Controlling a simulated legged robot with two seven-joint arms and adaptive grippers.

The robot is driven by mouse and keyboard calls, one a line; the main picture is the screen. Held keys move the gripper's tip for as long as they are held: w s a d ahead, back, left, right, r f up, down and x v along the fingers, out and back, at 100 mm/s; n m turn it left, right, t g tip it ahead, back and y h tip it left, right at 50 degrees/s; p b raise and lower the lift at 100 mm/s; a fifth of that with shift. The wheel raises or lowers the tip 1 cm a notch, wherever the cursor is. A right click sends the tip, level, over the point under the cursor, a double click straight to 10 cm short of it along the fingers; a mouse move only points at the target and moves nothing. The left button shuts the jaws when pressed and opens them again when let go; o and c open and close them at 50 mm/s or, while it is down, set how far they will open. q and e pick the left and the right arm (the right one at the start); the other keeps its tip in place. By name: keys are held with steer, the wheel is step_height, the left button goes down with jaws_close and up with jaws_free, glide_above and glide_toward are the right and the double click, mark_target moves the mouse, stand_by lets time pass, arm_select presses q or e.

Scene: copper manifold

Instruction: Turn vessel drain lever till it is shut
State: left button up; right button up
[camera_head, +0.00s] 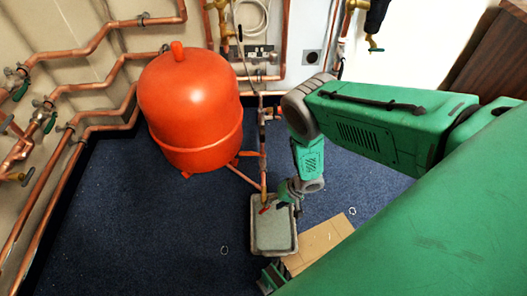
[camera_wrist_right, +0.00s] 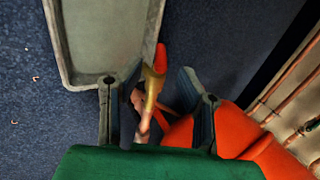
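The orange-red vessel (camera_head: 190,110) stands on the blue floor at centre left in the head view. A copper pipe runs down beside it to a brass drain valve with a red lever (camera_head: 265,209), above the grey tray's far edge. In the right wrist view the red lever (camera_wrist_right: 160,58) points up the picture from the brass valve body (camera_wrist_right: 151,88). My right gripper (camera_head: 288,192) is beside the valve. In its wrist view the fingers (camera_wrist_right: 156,88) are apart, with the brass valve showing between them; contact cannot be told.
The grey tray (camera_head: 273,248) lies on the floor beneath the valve. Flat cardboard (camera_head: 322,240) lies to its right. Copper pipes (camera_head: 90,85) with green-handled valves line the left wall. Blue floor (camera_head: 150,235) is clear to the left.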

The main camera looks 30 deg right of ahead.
mark_target(265, 212)
steer(key=b+x, duration=0.2)
steer(key=x, duration=0.4)
steer(key=shift+a+f+b, duration=0.2)
steer(key=shift+f+b, duration=0.05)
steer(key=shift+b, duration=0.1)
steer(key=shift+w+a+f, duration=0.1)
steer(key=shift+w+f, duration=0.15)
steer(key=shift+f, duration=0.3)
